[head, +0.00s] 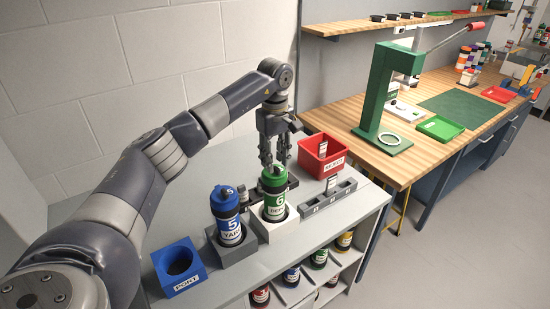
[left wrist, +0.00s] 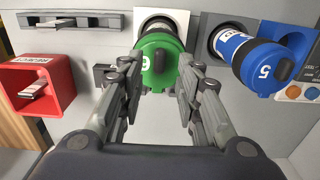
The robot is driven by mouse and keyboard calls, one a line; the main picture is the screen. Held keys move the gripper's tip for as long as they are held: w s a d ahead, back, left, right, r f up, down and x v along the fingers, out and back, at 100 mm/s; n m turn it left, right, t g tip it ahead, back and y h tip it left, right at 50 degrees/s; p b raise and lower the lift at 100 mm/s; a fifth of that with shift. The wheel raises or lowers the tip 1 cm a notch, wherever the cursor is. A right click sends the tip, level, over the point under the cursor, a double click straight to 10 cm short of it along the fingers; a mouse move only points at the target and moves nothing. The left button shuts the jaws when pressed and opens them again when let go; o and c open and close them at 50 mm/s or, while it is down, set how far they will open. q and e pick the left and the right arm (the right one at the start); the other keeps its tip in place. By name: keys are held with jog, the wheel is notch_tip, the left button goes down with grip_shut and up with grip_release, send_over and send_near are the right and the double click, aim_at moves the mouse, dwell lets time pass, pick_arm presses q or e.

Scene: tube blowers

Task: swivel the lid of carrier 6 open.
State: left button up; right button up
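Carrier 6 (head: 275,200) has a green lid and a white label, and stands upright in a white socket block (head: 254,222). Its green lid (left wrist: 152,50) shows in the left wrist view with a dark raised grip on top; the lid looks closed. My left gripper (head: 275,163) points down just above the lid. In the left wrist view my left gripper (left wrist: 160,80) is open, with one finger on each side of the lid and nothing held. I cannot tell whether a finger touches the lid. My right gripper is in neither view.
Blue carrier 5 (head: 226,208) stands close by in a grey block. A blue PORT box (head: 180,266), a red REJECT bin (head: 321,154) and a grey slotted rack (head: 328,198) share the bench. More carriers sit on the shelf below. A wooden workbench (head: 345,132) adjoins at right.

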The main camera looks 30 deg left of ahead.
pick_arm(q)
jog(key=shift+f, duration=0.85)
jog(key=shift+c, duration=0.6)
grip_shut()
